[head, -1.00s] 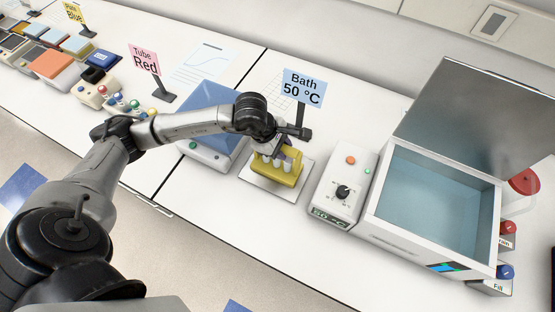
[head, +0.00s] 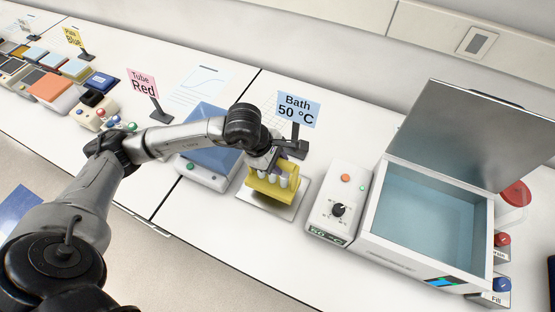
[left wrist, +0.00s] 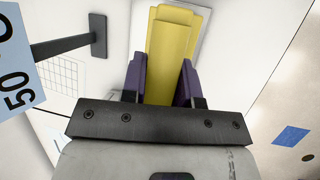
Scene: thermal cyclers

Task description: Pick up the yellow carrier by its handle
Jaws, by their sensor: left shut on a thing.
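The yellow carrier (head: 268,194) holds several white tubes. It is over the white pad (head: 291,212) and looks slightly raised, with part of the pad bare at its right and front. My left gripper (head: 264,162) reaches down onto the carrier from above. In the left wrist view, the purple fingers of my left gripper (left wrist: 163,82) are shut on the yellow handle (left wrist: 170,45), one on each side. The gripper and arm hide the handle's upper part in the head view. My right gripper is not in view.
The water bath (head: 372,221) stands open at the right, its lid raised. A control box (head: 340,200) stands between it and the pad. The "Bath 50 °C" sign (head: 298,107) stands close behind the gripper. A blue-topped device (head: 210,158) is at the left.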

